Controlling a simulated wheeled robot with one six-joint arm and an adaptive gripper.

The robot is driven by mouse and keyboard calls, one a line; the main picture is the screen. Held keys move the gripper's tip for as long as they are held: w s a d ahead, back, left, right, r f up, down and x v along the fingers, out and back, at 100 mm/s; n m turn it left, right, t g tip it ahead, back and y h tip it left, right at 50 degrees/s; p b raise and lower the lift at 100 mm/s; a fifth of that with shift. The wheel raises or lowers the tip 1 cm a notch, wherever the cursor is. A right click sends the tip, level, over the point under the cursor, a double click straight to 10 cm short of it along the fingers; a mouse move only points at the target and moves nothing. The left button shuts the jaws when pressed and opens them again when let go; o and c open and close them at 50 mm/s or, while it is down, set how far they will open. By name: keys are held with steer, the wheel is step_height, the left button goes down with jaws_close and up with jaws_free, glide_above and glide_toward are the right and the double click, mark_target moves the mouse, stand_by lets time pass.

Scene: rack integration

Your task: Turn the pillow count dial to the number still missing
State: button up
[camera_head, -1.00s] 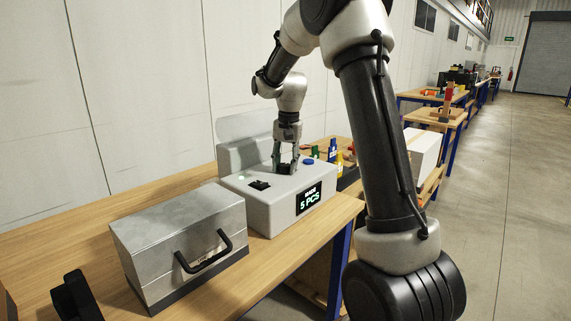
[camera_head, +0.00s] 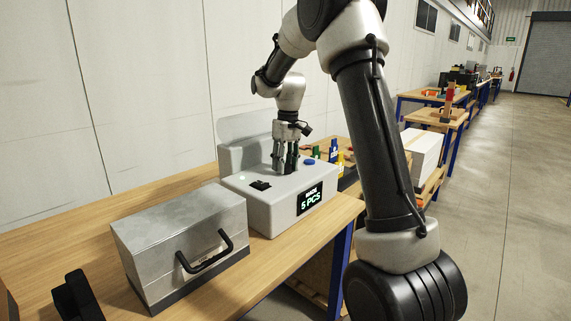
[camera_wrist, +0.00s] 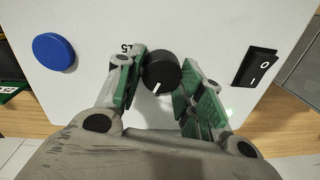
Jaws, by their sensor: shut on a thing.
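The dial (camera_wrist: 161,70) is a round black knob on top of a light grey machine (camera_head: 268,221). Its white pointer line is toward the bottom of the wrist view. A printed number, seemingly 15, shows by its upper left; other marks are hidden. My gripper (camera_head: 286,169) points down at the machine top. In the wrist view its green-padded fingers (camera_wrist: 160,82) stand on either side of the dial, shut on it. The machine's front screen (camera_head: 310,197) reads "MADE 5 PCS".
A blue button (camera_wrist: 54,52) and a black rocker switch (camera_wrist: 256,66) flank the dial. A grey metal case (camera_head: 185,235) with a black handle stands left of the machine on the wooden table (camera_head: 70,218). Small coloured items stand behind the machine.

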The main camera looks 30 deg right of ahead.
mark_target(286, 164)
steer(key=n, duration=0.4)
stand_by(0.6)
steer(key=o, duration=1)
steer(key=shift+r, duration=0.15)
step_height(286, 164, up, 12)
steer(key=shift+w+d, duration=0.25)
steer(key=shift+d, duration=0.05)
